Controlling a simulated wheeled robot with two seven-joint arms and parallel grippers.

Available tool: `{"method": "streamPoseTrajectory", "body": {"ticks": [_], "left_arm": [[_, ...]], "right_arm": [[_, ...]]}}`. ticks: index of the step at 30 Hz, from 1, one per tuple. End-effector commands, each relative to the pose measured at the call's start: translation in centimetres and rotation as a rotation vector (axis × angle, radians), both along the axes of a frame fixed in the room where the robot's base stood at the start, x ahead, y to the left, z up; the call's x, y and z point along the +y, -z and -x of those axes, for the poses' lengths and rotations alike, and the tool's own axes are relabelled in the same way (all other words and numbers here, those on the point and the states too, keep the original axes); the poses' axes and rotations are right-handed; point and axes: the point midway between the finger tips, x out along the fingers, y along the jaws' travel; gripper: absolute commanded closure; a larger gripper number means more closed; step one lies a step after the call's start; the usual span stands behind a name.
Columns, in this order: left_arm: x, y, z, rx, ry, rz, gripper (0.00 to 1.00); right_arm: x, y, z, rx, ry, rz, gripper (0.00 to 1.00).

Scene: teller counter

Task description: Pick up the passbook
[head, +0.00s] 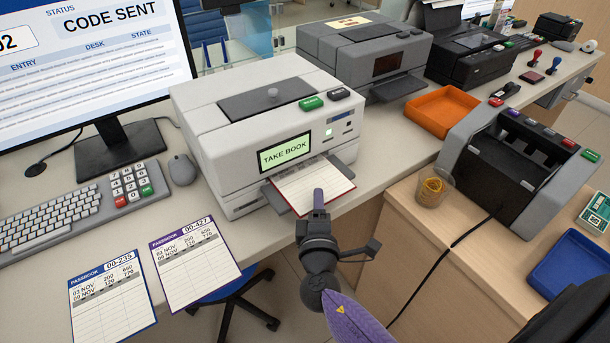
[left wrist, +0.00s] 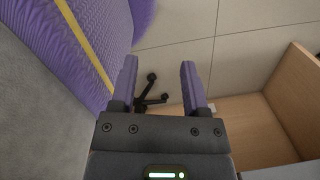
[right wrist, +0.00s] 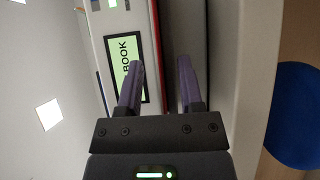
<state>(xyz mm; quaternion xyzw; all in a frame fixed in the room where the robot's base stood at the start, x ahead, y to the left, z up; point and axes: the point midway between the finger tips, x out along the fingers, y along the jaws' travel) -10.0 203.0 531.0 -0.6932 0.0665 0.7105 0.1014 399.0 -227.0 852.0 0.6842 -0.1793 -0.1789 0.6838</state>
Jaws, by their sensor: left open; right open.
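A white passbook with a red edge (head: 308,183) sticks out of the front slot of the light grey printer (head: 209,148), whose green screen reads "TAKE BOOK". My right gripper (head: 318,198) is open at the passbook's front edge, with a finger overlapping it in the head view. In the right wrist view the passbook shows as a thin red-edged strip (right wrist: 157,30) between the two open fingers (right wrist: 158,65). Contact cannot be told. My left gripper (left wrist: 158,65) is open and empty above the floor, outside the head view.
Two other passbooks, blue-edged (head: 112,298) and purple-edged (head: 196,266), lie at the counter's front left. An orange tray (head: 441,112), a cup (head: 434,187) and a grey counting machine (head: 520,150) stand to the right. A keyboard (head: 50,222) is left.

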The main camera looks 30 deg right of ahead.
Motion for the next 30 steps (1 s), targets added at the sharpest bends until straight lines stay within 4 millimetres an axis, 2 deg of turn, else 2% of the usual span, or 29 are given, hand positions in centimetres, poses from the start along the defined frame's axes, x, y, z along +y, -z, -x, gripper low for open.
{"method": "streamPoseTrajectory", "body": {"ticks": [4, 9, 11, 23, 27, 30], "left_arm": [[0.1, 0.0, 0.1, 0.003, 0.001, -0.002, 0.41], [0.2, -0.1, 0.6, 0.010, 0.001, -0.003, 0.41], [0.2, -0.1, 0.8, 0.014, 0.000, -0.003, 0.41], [0.3, -0.1, 0.9, 0.015, -0.002, -0.005, 0.41], [0.3, -0.4, 0.5, 0.009, -0.001, -0.004, 0.41], [0.2, -0.5, 0.3, 0.003, -0.001, -0.004, 0.41]], "right_arm": [[0.0, 0.0, 0.0, 0.000, 0.000, 0.000, 0.53], [0.0, 0.0, 0.1, 0.001, 0.000, 0.000, 0.89], [0.0, 0.0, 0.1, 0.001, 0.000, 0.000, 1.00], [0.0, 0.0, 0.1, 0.001, 0.000, 0.000, 1.00], [0.0, -0.7, 0.1, -0.001, 0.000, 0.000, 1.00], [-0.1, -0.5, 1.5, 0.004, 0.000, 0.003, 1.00]]}}
